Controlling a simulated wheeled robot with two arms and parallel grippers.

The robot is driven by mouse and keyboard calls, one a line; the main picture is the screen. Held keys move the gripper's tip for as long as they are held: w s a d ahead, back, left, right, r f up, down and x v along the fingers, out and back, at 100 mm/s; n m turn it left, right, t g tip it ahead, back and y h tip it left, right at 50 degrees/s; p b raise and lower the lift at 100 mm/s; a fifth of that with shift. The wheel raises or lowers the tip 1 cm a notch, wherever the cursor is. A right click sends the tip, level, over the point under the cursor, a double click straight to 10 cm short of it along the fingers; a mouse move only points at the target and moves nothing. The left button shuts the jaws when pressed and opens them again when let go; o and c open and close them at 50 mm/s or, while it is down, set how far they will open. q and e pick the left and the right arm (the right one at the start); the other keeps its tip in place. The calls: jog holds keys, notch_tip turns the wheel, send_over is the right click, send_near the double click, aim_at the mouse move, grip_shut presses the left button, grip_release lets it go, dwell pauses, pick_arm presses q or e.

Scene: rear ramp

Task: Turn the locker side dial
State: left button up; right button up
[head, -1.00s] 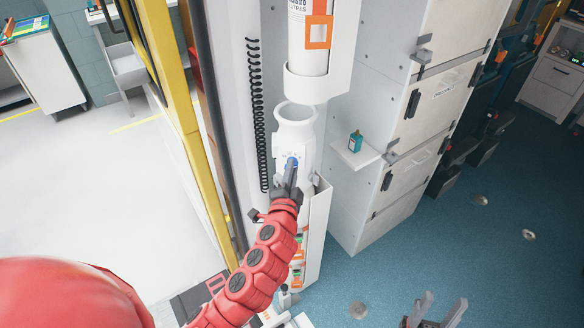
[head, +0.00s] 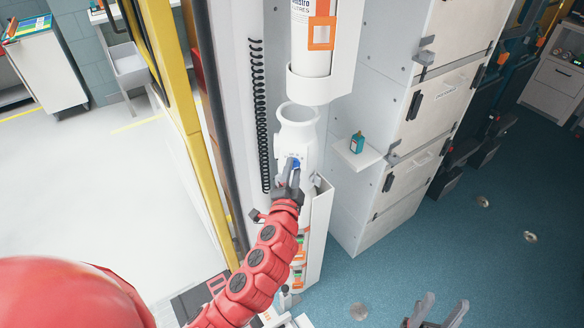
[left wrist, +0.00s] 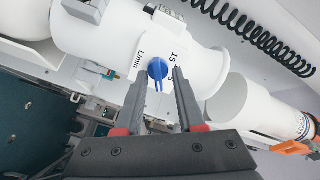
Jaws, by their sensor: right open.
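The blue dial (head: 296,163) is on the front of a white cylindrical fitting (head: 297,126) on the wall. In the left wrist view, the round dial (left wrist: 157,69) has a blue pointer toward the gripper, with printed numbers and "L/min" around it. My left gripper (head: 289,173) reaches up to the dial. In the left wrist view, its two fingers (left wrist: 160,82) are apart, one on each side of the dial, with small gaps visible. In the head view, the fingers partly hide the dial. My right gripper (head: 439,304) is open and empty at the lower right, far from the dial.
A white cylinder in a bracket (head: 318,80) is above the fitting. A black coiled cord (head: 260,115) hangs left of it. A small shelf with a teal bottle (head: 357,142) is to the right, beside white lockers (head: 435,110). The blue floor (head: 430,245) is mostly open.

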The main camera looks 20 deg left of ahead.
pick_arm(q)
jog(key=s+d+p, duration=0.3)
jog(key=s, duration=1.4)
jog(key=shift+p, duration=0.4)
jog(key=shift+s, duration=0.1)
